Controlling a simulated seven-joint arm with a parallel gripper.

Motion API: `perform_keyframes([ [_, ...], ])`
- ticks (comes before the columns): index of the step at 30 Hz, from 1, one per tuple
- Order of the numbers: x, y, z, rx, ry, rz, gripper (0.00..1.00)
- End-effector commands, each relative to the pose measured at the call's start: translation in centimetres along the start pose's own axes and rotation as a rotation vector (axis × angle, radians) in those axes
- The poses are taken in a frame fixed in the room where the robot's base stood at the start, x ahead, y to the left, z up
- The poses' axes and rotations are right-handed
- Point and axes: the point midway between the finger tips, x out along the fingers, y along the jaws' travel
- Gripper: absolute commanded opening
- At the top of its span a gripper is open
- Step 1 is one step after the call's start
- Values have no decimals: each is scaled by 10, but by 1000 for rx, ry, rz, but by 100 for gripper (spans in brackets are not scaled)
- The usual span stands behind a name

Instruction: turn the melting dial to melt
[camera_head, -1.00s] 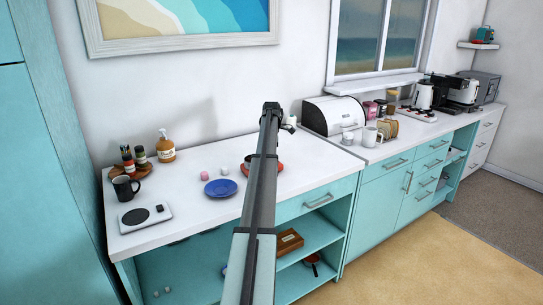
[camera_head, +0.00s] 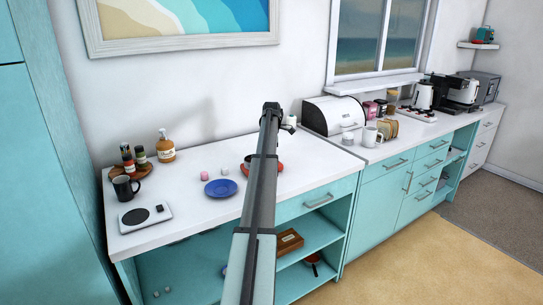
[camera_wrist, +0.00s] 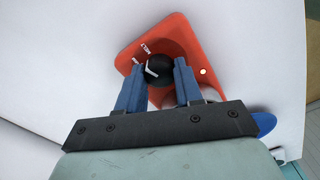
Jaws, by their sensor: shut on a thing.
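An orange-red melter (camera_wrist: 180,32) fills the middle of the wrist view. It carries a black round dial (camera_wrist: 157,64) with a white pointer line. Small white lettering sits on the panel beside the dial; I cannot tell exactly which word the pointer meets. A small pale light (camera_wrist: 203,71) shows on the body. My gripper (camera_wrist: 160,72) has its blue fingers closed on both sides of the dial. In the head view the melter (camera_head: 247,167) is mostly hidden behind my arm, and the gripper is hidden too.
A blue plate (camera_head: 220,188) with small pink and white pieces behind it lies left of the melter. A black mug (camera_head: 125,188), a scale (camera_head: 146,215) and a bottle (camera_head: 166,148) stand further left. A bread box (camera_head: 334,115) stands at the right. The counter front is clear.

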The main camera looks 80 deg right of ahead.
Motion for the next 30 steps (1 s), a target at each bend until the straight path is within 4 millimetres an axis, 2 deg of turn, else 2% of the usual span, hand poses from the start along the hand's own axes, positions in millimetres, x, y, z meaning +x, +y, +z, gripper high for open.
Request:
perform_keyframes([
  [13,0,0,0,331,0,0,5],
  [26,0,0,0,384,0,0,5],
  [27,0,0,0,384,0,0,36],
  [30,0,0,0,383,0,0,46],
])
